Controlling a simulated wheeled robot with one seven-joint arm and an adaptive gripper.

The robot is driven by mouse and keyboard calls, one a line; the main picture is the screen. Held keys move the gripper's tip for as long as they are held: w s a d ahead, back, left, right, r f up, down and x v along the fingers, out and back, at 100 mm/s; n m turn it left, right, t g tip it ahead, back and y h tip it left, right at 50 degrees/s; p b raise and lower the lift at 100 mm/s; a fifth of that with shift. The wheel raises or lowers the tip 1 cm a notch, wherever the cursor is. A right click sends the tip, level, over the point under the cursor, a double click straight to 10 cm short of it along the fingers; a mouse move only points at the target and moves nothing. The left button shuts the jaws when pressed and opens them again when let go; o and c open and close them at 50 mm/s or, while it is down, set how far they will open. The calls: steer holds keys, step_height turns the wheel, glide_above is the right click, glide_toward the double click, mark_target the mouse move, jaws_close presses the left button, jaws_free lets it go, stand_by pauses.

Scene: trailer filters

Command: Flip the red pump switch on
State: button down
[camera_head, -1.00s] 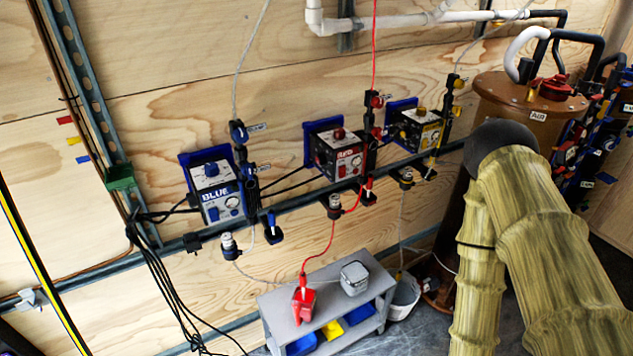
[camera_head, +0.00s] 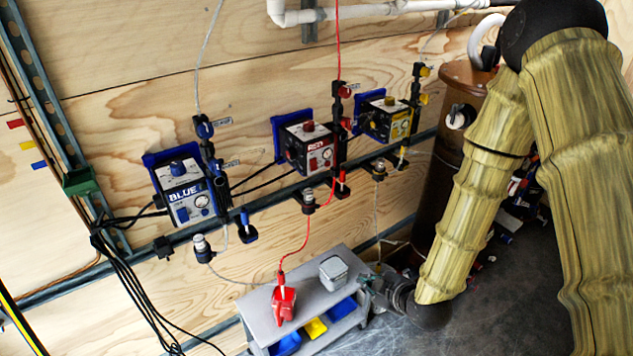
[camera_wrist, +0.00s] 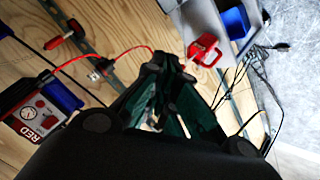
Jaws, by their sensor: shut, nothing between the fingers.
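The red pump (camera_head: 308,147) is a box with a white and red front, a gauge and a red knob on top, mounted on the wall between the blue and yellow pumps. Small red parts show on its front; whether the switch is on cannot be told. In the wrist view the red pump (camera_wrist: 35,115) is at the left edge, label and gauge visible. My gripper (camera_head: 374,284) is low, near the right end of the grey bench, below and right of the red pump and apart from it. In the wrist view my gripper (camera_wrist: 170,75) is shut and empty.
The blue pump (camera_head: 185,190) is left and the yellow pump (camera_head: 388,117) right of the red one. Red tubing and valves hang beside it. A grey bench (camera_head: 262,305) holds a red jug (camera_head: 284,304) and a grey container (camera_head: 333,272). A brown tank (camera_head: 448,165) stands behind my arm.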

mark_target(308, 171)
steer(key=w+a+r+n+t+y, duration=0.1)
steer(key=w+a+r+n, duration=0.1)
steer(key=r, duration=0.4)
steer(key=w+a+r+n+t+y, duration=0.1)
steer(key=w+a+r+n+y, duration=0.1)
steer(key=w+r+n, duration=0.2)
steer(key=w+a+r+n+t+y+b, duration=0.1)
steer(key=w+r+n+t+y, duration=0.1)
steer(key=r, duration=0.8)
steer(key=w+n, duration=0.1)
steer(key=n, duration=0.1)
steer(key=shift+w+a+r+n, duration=0.15)
steer(key=shift+a+r+n, duration=0.15)
steer(key=shift+a, duration=0.1)
steer(key=p+x, duration=0.5)
steer(key=x, duration=0.8)
steer(key=shift+w+a, duration=0.15)
steer(key=shift+w, duration=0.2)
steer(key=shift+w+a, duration=0.1)
steer(key=shift+w, duration=0.05)
steer(key=shift+f, duration=0.2)
